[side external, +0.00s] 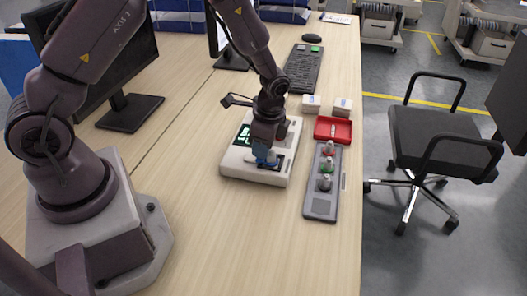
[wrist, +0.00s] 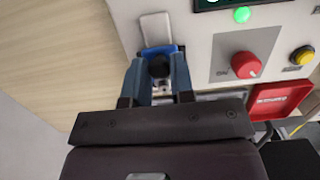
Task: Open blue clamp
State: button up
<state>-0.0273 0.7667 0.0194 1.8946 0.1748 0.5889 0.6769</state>
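The white test device (side external: 236,165) stands on the wooden desk, with its panel partly under my gripper. In the wrist view, the blue clamp (wrist: 176,49) is at the panel's left part, with a white plate (wrist: 155,28) just beyond it. My gripper (wrist: 160,74) points down at the clamp, its two blue fingers spread on either side of a dark round part (wrist: 159,66). The fingertips overlap the clamp's edges in the picture; whether they touch it I cannot tell. In the side view, my gripper (side external: 263,150) is over the device's front half and hides most of the clamp.
In the wrist view, a red knob (wrist: 246,66), a lit green lamp (wrist: 242,14) and a yellow button (wrist: 302,55) are right of the clamp. A red tray (side external: 343,131), white boxes (side external: 311,103) and a grey tray (side external: 320,207) with several connectors stand to the right.

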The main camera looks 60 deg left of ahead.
dwell(0.4)
jog(key=shift+s+a, duration=1.1)
jog(key=o, duration=0.7)
jog(key=shift+a, duration=0.1)
jog(key=shift+w+d+r, duration=0.2)
jog(key=shift+d+r, duration=0.05)
jog(key=shift+r, duration=0.9)
jog(key=shift+w+d+r, duration=0.25)
jog(key=shift+r, duration=0.95)
jog(key=shift+w+d+r, duration=0.2)
jog(key=shift+d+r, duration=0.05)
jog(key=shift+r, duration=0.9)
